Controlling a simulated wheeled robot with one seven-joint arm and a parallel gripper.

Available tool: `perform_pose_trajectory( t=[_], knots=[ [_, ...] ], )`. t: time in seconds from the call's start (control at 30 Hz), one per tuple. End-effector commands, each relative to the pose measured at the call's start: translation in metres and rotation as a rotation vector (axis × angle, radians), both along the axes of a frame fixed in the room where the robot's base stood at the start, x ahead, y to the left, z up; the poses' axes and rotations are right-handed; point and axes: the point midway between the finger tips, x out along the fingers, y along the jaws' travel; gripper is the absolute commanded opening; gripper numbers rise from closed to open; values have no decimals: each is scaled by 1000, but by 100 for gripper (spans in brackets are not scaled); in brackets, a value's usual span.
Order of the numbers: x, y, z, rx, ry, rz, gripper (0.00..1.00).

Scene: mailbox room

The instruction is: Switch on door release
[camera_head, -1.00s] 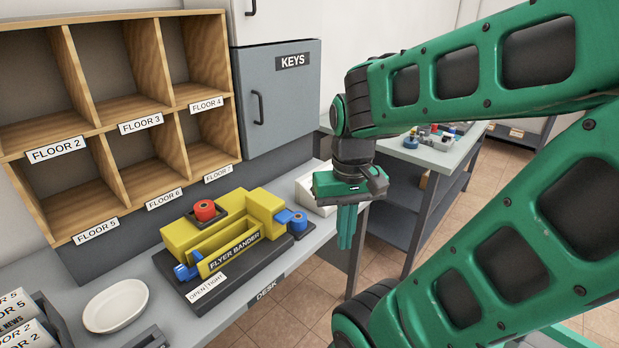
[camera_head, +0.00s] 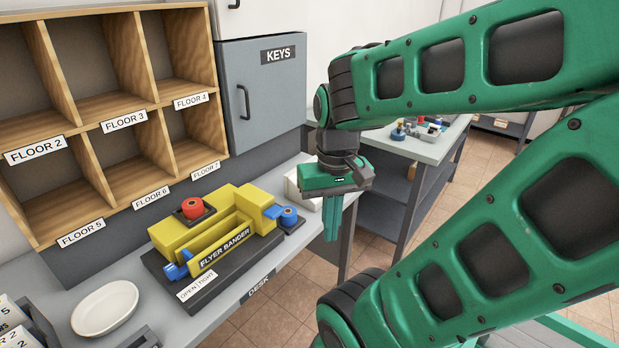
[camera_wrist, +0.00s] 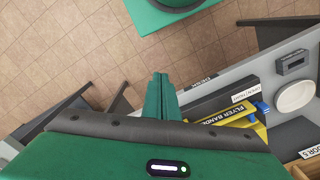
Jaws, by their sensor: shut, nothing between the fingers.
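I cannot make out anything labelled door release in either view. My gripper (camera_head: 332,218) is shut and empty, pointing down just off the front edge of the desk, right of the flyer bander. Its shut fingers also show in the wrist view (camera_wrist: 161,90), over the tiled floor. The yellow flyer bander (camera_head: 215,235) has a red round knob (camera_head: 192,207) on top and blue parts at both ends. It stands on a dark base on the desk. A white box behind my gripper is partly hidden by it.
The grey desk (camera_head: 225,306) carries a white oval dish (camera_head: 105,308). A wooden sorter (camera_head: 126,190) and a grey KEYS cabinet (camera_head: 262,95) stand behind it. A second table (camera_head: 425,150) with small items stands at the back right. Tiled floor lies between.

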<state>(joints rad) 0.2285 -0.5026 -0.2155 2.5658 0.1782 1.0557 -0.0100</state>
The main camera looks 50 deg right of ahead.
Motion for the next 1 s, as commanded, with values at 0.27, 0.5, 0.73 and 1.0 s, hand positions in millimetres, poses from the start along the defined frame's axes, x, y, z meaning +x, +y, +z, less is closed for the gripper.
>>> perform_pose_trajectory(
  t=[0.27, 0.5, 0.73, 1.0],
  knots=[
    [65, -42, 2, 33, -116, -198, 0],
    [134, -119, -2, 121, -292, -474, 0],
    [171, -201, -5, 242, -463, -730, 0],
    [181, -253, -3, 337, -581, -886, 0]
  ],
)
